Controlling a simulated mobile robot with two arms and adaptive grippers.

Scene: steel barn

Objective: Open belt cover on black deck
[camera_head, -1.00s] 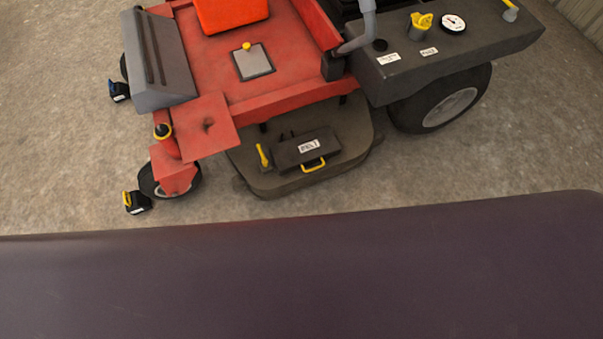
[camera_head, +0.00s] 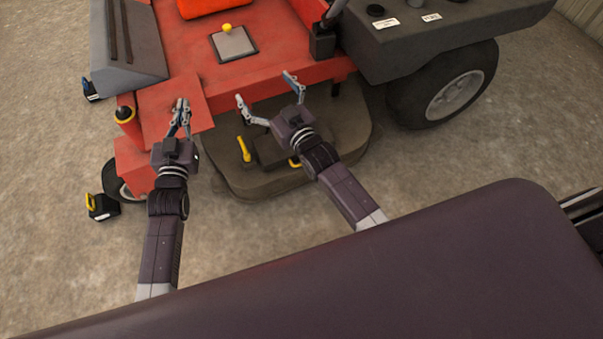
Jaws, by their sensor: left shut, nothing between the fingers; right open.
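The black deck (camera_head: 345,118) sits under the red mower body. The belt cover (camera_head: 268,150) on it is a dark box, mostly hidden behind my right gripper and arm. Part of its yellow handle (camera_head: 294,162) shows beside my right wrist. A yellow lever (camera_head: 244,149) stands on the deck to the left of the cover. My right gripper (camera_head: 266,88) is open and empty, with its fingers spread above the deck's back edge and the red frame. My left gripper (camera_head: 181,104) is shut and empty over the red front plate, left of the deck. I cannot tell whether either touches anything.
The red mower body (camera_head: 185,50) rises behind the deck, with a grey pad and yellow knob (camera_head: 228,29). A large rear wheel (camera_head: 450,90) stands at right and a front caster (camera_head: 117,180) at left. Concrete in front is clear.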

